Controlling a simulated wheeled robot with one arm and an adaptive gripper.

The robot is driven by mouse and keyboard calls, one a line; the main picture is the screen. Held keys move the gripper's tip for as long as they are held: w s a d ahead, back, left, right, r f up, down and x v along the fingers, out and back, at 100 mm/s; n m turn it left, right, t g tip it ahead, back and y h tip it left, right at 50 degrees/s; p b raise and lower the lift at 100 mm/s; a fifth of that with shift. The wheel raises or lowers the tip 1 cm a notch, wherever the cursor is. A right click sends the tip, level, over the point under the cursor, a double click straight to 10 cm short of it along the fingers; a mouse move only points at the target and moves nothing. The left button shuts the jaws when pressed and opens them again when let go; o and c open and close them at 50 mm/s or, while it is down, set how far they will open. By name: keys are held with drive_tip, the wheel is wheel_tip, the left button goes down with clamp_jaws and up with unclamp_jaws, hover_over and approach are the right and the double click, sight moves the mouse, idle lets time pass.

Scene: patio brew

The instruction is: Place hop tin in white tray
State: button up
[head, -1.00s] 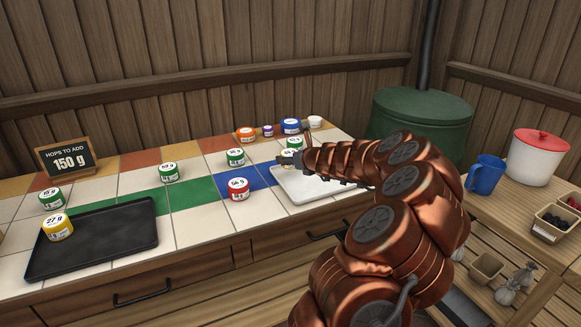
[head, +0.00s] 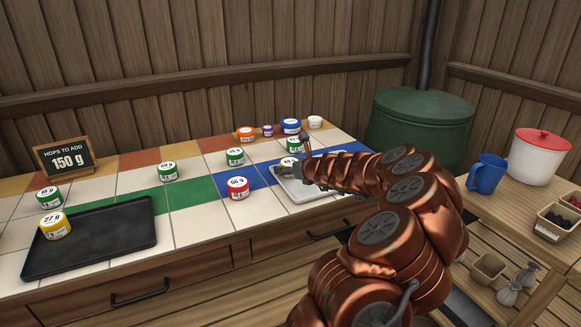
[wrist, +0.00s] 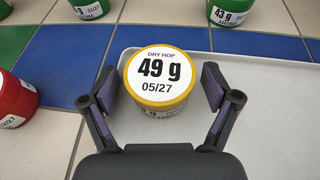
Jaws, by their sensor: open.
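The hop tin (wrist: 158,74), with a yellow rim and a white lid reading "DRY HOP 49 g 05/27", sits upright inside the far left corner of the white tray (wrist: 265,125). My gripper (wrist: 160,86) is open, with one finger on each side of the tin and a visible gap to each. In the head view the tin (head: 289,161) shows beside my gripper (head: 293,171), partly covered by it. The white tray (head: 305,193) is partly hidden by my arm there.
A red tin (head: 237,188) stands left of the tray, and green-rimmed tins (head: 235,156) stand behind it. A black tray (head: 110,240) holding a yellow tin (head: 55,226) lies at left. A sign (head: 65,158) reads "HOPS TO ADD 150 g". The tray's right part is clear.

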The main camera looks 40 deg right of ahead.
drive_tip(key=shift+r, duration=0.15)
drive_tip(key=shift+s+r, duration=0.15)
drive_tip(key=shift+s, duration=0.1)
drive_tip(key=p+v, duration=0.1)
drive_tip(key=v, duration=1)
drive_tip(key=shift+s+a+p, duration=0.15)
drive_tip(key=shift+s+p, duration=0.05)
drive_tip(key=shift+p, duration=0.2)
